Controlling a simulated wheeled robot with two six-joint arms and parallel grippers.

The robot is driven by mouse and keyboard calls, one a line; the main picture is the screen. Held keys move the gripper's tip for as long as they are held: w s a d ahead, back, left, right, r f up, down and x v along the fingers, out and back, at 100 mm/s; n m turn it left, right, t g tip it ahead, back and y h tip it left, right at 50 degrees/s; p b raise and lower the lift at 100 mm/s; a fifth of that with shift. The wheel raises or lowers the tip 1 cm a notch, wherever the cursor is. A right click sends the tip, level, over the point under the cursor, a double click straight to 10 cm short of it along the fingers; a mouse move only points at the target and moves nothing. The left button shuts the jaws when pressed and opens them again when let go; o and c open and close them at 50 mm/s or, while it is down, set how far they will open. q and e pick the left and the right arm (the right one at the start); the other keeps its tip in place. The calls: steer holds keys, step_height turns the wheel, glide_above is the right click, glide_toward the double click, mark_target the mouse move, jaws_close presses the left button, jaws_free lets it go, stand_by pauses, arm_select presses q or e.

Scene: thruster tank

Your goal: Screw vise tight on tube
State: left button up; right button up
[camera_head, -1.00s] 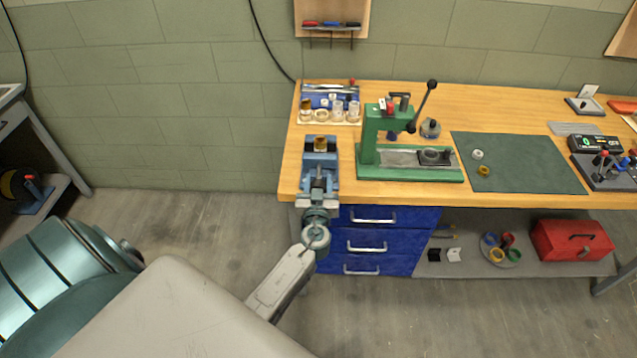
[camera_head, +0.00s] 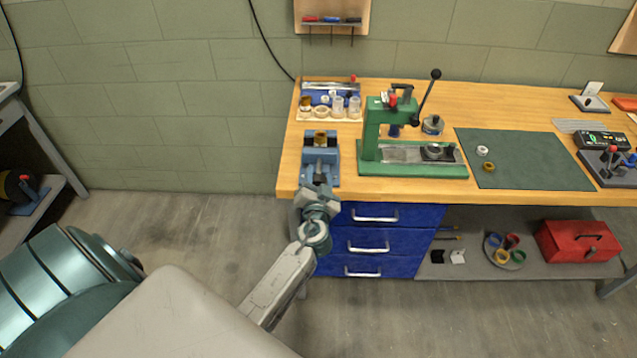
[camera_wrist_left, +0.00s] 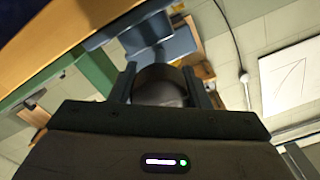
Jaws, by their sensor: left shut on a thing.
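The blue vise (camera_head: 333,178) stands at the left front edge of the wooden workbench. A brass-coloured tube (camera_head: 320,138) sits upright at the vise's jaws; whether the jaws touch it all round is too small to tell. My left gripper (camera_head: 319,191) is at the front of the vise, shut on its screw handle. In the left wrist view, my two fingers (camera_wrist_left: 163,88) stand on either side of the dark round handle (camera_wrist_left: 158,75), with the blue vise body (camera_wrist_left: 178,46) beyond. The handle is hidden by my gripper in the head view. My right gripper is not in view.
A green press (camera_head: 372,140) stands just right of the vise. A tray of small parts (camera_head: 330,117) lies behind the vise. A dark green mat (camera_head: 520,165) lies further right. Blue drawers (camera_head: 372,242) are under the bench, close to my left arm.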

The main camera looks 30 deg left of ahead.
arm_select(q)
steer(key=m+b, duration=0.1)
steer(key=m, duration=0.2)
steer(key=shift+f+m, duration=0.1)
steer(key=shift+m, duration=0.3)
steer(key=m, duration=0.4)
steer(key=shift+m, duration=0.3)
steer(key=m, duration=0.2)
steer(key=shift+m, duration=0.3)
steer(key=m+p, duration=0.1)
steer(key=m, duration=0.2)
steer(key=shift+m, duration=0.3)
steer(key=m+p, duration=0.1)
steer(key=m, duration=0.3)
steer(key=shift+p, duration=0.3)
steer(key=shift+m, duration=0.4)
steer(key=o, duration=1)
steer(key=shift+c, duration=0.2)
